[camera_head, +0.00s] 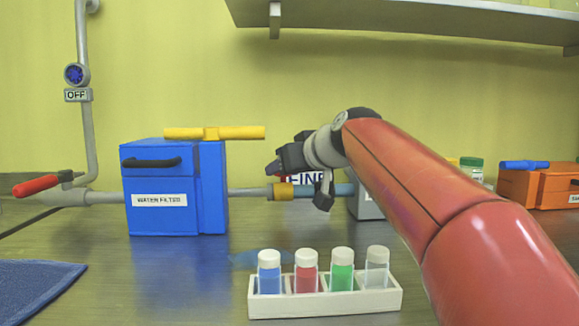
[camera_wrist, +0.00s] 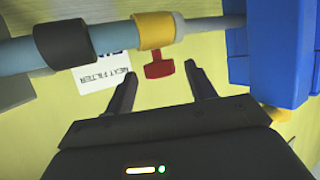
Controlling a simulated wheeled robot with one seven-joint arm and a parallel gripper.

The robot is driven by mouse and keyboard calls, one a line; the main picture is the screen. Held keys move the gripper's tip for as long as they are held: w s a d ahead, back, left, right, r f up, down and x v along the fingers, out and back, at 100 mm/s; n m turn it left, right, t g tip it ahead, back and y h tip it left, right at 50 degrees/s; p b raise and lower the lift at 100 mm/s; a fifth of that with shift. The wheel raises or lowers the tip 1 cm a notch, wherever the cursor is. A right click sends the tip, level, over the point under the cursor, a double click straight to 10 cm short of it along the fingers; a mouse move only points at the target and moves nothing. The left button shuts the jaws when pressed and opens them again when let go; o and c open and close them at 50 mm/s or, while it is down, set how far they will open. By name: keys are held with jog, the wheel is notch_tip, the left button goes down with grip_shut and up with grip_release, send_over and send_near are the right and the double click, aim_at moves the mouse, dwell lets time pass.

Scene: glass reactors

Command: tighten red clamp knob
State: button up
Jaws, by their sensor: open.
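The red clamp knob (camera_wrist: 159,69) is a small T-shaped handle just beside a yellow collar (camera_wrist: 153,30) on the pipe in the wrist view. My gripper (camera_wrist: 161,72) is open, with one dark finger on each side of the knob in that view. Wall shows between the fingers and the knob, and I cannot tell how far away in depth it is. In the head view my gripper (camera_head: 280,162) is by the yellow collar (camera_head: 283,191); the knob there is mostly hidden.
A blue water filter box (camera_head: 160,200) with a yellow handle (camera_head: 214,133) stands left of my gripper. A white rack (camera_head: 325,302) with capped vials is in front. A red-handled valve (camera_head: 36,186) is at far left, an orange box (camera_head: 535,187) at right.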

jog(key=shift+c, duration=0.4)
jog(key=c, duration=0.9)
jog(key=shift+s+a+f+m+t+h+p, duration=0.1)
jog(key=shift+a+m+t+h, duration=0.15)
jog(key=shift+m+h, duration=0.55)
jog(key=shift+w+a+f+m+t+h+p, duration=0.1)
jog(key=shift+m+t+h+p, duration=0.1)
jog(key=shift+m+h, duration=0.6)
jog(key=shift+s+a+m+t+h+p, duration=0.1)
jog(key=shift+a+m+t+h, duration=0.15)
jog(key=shift+m+h, duration=0.55)
jog(key=o, duration=1)
jog(key=shift+r, duration=0.2)
